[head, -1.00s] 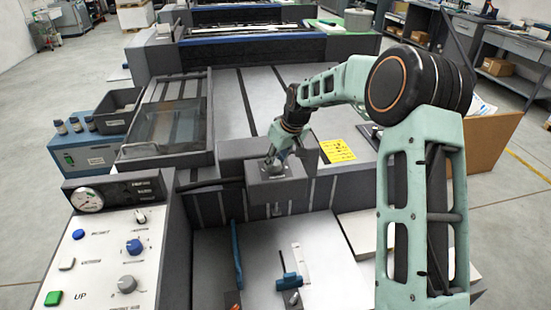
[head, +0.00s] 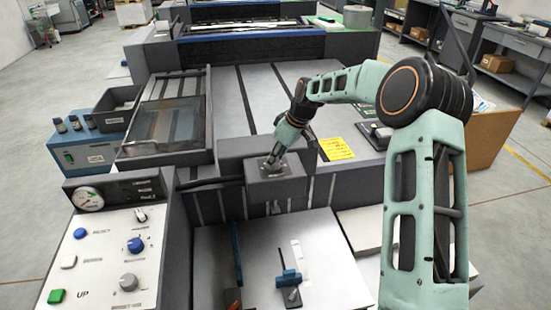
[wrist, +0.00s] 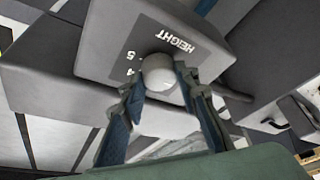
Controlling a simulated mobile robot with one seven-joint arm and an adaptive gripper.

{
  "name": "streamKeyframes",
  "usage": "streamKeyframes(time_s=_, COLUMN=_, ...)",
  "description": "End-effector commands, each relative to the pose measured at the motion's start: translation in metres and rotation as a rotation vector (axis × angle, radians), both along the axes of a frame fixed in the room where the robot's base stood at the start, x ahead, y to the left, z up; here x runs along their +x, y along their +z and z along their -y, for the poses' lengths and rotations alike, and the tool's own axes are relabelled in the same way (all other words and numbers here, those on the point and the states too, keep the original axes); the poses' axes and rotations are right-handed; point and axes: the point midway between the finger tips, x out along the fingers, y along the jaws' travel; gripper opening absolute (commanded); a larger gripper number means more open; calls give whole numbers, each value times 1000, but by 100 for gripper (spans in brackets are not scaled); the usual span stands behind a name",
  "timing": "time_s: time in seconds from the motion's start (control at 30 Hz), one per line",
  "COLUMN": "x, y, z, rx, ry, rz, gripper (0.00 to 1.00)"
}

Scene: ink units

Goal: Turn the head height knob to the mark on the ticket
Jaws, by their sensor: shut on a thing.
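The head height knob (wrist: 158,72) is a pale round knob on a grey box (head: 258,188), with "HEIGHT" and scale digits printed around it in the wrist view. My gripper (head: 271,166) is on top of this box in the head view. In the wrist view my gripper (wrist: 170,85) has its two blue fingers shut on the knob, one on each side. The pointer and part of the scale are hidden. The ticket (head: 337,149) is a yellow sheet with dark writing, to the right of the box. Its writing is too small to read.
A control panel (head: 98,250) with a dial gauge (head: 88,198), buttons and knobs stands at the left front. A glass-topped cover (head: 165,125) lies left of the box. A blue-handled tool (head: 289,277) lies on the white bed in front.

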Motion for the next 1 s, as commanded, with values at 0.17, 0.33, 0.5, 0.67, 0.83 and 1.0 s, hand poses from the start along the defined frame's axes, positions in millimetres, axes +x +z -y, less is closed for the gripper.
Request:
streamKeyframes(time_s=0.17, x=0, y=0, z=1, rx=-2, ry=1, rz=1, gripper=32)
streamKeyframes(time_s=0.33, x=0, y=0, z=0, rx=-2, ry=1, rz=1, gripper=46)
streamKeyframes(time_s=0.5, x=0, y=0, z=0, rx=-1, ry=0, rz=0, gripper=46)
streamKeyframes(time_s=0.67, x=-1, y=6, z=2, rx=-1, ry=-1, rz=2, gripper=46)
streamKeyframes(time_s=0.83, x=-6, y=32, z=11, rx=-2, ry=-1, rz=5, gripper=46)
streamKeyframes(time_s=1.0, x=-14, y=66, z=24, rx=-2, ry=-2, rz=4, gripper=46)
